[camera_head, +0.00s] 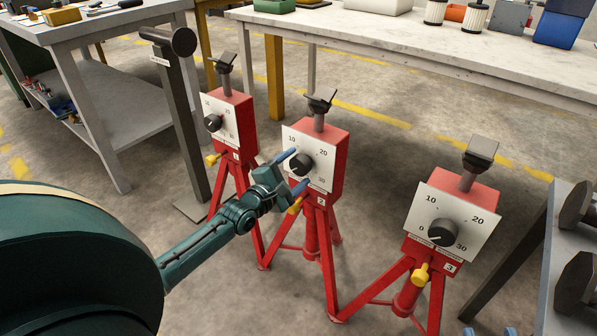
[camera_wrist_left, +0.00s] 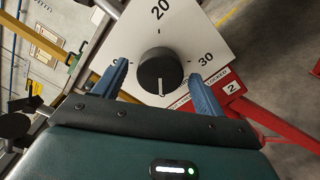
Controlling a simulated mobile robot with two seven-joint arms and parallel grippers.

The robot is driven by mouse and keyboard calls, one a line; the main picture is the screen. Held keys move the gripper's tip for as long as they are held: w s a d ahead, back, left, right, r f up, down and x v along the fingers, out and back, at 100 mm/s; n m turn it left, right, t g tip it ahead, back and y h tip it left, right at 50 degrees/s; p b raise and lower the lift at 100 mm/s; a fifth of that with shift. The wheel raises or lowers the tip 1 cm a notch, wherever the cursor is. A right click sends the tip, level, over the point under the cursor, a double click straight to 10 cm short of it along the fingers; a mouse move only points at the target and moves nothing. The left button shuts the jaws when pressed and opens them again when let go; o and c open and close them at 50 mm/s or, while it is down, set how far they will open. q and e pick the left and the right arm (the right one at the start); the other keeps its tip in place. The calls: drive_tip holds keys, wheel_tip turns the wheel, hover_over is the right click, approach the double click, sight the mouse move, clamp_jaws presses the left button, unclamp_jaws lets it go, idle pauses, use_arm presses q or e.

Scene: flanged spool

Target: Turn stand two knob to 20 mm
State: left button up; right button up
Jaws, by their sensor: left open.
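Stand two is a red tripod stand (camera_head: 322,195) with a white dial plate, marked 10, 20 and 30, and a "2" label. Its black knob (camera_head: 301,164) sits at the middle of the plate. In the left wrist view the knob (camera_wrist_left: 160,70) has a white pointer line toward the bottom of the picture, away from the 20 at the top. My left gripper (camera_head: 292,172) is open, with blue fingers on either side of the knob; in the wrist view (camera_wrist_left: 160,82) gaps show between them and the knob. My right gripper is not in view.
Stand one (camera_head: 232,120) is left of stand two, and stand three (camera_head: 450,220) is to the right. Yellow handles (camera_head: 421,274) stick out below the dials. A dark post (camera_head: 183,120) stands behind my left arm. A white-topped table (camera_head: 430,42) is at the back.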

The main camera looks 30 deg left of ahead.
use_arm(q)
drive_tip(key=shift+w+d, duration=0.1)
drive_tip(key=shift+w, duration=0.8)
drive_tip(key=c, duration=1)
